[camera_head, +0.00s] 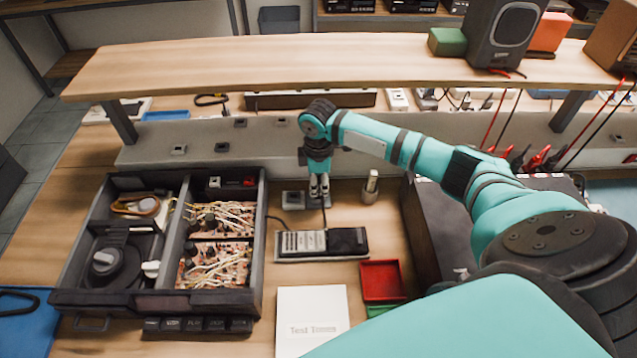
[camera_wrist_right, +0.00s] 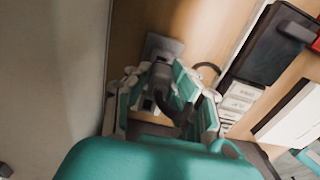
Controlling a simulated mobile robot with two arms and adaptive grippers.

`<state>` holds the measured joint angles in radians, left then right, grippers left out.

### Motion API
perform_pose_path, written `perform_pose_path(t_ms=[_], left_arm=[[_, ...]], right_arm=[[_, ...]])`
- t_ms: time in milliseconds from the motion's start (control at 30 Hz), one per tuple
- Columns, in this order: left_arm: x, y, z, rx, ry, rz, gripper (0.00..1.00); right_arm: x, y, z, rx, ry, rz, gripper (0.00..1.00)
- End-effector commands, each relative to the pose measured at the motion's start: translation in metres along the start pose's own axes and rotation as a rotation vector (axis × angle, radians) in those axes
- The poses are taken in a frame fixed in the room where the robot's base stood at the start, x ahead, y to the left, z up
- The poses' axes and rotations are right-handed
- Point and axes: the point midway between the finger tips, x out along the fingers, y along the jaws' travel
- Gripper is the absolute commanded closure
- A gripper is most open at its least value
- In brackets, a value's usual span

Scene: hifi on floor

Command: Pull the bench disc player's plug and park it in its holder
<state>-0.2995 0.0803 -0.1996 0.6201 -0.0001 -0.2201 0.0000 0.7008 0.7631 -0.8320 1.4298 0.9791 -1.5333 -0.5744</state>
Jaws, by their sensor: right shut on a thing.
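My right gripper (camera_head: 319,188) points down over the bench, in front of the grey back panel. It is shut on a dark plug (camera_wrist_right: 163,82), which shows between the fingers in the wrist view (camera_wrist_right: 166,95). A dark cable (camera_head: 323,215) runs down from the gripper. A small grey block (camera_head: 293,200) sits on the bench just left of the gripper; it also shows beside the plug in the wrist view (camera_wrist_right: 160,44). Whether it is the holder, and whether plug and block touch, I cannot tell. The opened disc player (camera_head: 150,297) stands at left. My left gripper is not in view.
A handheld device (camera_head: 346,241) lies just in front of the gripper, with a white booklet (camera_head: 311,315) and red tray (camera_head: 381,281) nearer. A small metal cylinder (camera_head: 370,187) stands right of the gripper. A wooden shelf (camera_head: 300,62) overhangs behind. A dark case (camera_head: 425,232) stands at right.

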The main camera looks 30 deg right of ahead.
Motion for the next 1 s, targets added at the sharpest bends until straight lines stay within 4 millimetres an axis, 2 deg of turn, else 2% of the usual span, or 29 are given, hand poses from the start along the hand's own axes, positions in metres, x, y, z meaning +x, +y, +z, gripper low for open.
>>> perform_pose_path(t_ms=[1000], left_arm=[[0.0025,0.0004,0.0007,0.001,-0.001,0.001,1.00]], right_arm=[[0.0090,-0.0002,0.0001,0.000,0.000,-0.001,1.00]])
